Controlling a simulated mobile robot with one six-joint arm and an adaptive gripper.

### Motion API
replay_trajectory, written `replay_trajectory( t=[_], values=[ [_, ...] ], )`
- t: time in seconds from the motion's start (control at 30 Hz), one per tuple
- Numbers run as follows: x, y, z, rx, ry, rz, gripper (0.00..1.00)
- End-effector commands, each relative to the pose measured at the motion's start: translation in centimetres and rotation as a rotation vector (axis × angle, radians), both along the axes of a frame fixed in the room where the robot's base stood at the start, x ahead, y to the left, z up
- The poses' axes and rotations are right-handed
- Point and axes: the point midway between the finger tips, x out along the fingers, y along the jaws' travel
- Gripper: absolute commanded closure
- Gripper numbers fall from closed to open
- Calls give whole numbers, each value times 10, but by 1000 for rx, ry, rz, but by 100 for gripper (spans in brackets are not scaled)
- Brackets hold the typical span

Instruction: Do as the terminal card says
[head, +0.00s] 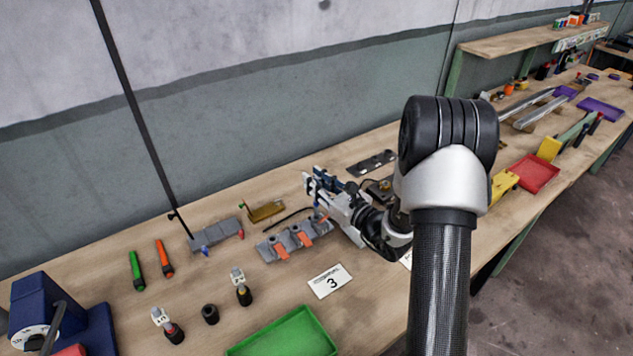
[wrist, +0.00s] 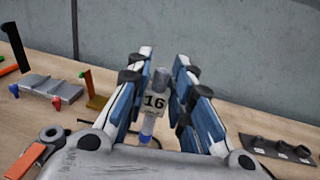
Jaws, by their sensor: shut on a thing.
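My gripper (head: 316,184) is above the back of the bench; in the wrist view its blue-padded fingers (wrist: 162,85) are shut on a small piece tagged 16 (wrist: 154,103). The piece has a grey top, a white tag and a blue part below. A white card reading 3 (head: 330,281) lies in front of a grey block with orange levers (head: 297,241); its smaller print is unreadable. Two more tagged pieces, one (head: 241,287) and another (head: 170,326), stand at the front left. A second card (head: 405,259) is mostly hidden by my arm.
A grey block with red and blue ends (head: 215,235), a brass-coloured block (head: 266,211) and a dark plate with holes (head: 371,163) lie at the back. A green tray (head: 285,337), a black cylinder (head: 210,314) and a blue machine (head: 62,305) are in front. A red tray (head: 532,174) is at right.

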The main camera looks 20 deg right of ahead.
Motion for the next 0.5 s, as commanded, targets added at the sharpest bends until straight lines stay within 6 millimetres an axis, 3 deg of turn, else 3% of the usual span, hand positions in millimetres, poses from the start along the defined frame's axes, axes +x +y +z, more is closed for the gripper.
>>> replay_trajectory(
  t=[0.5],
  values=[
    [0, 0, -10, 0, -1, 0, 100]
  ],
)
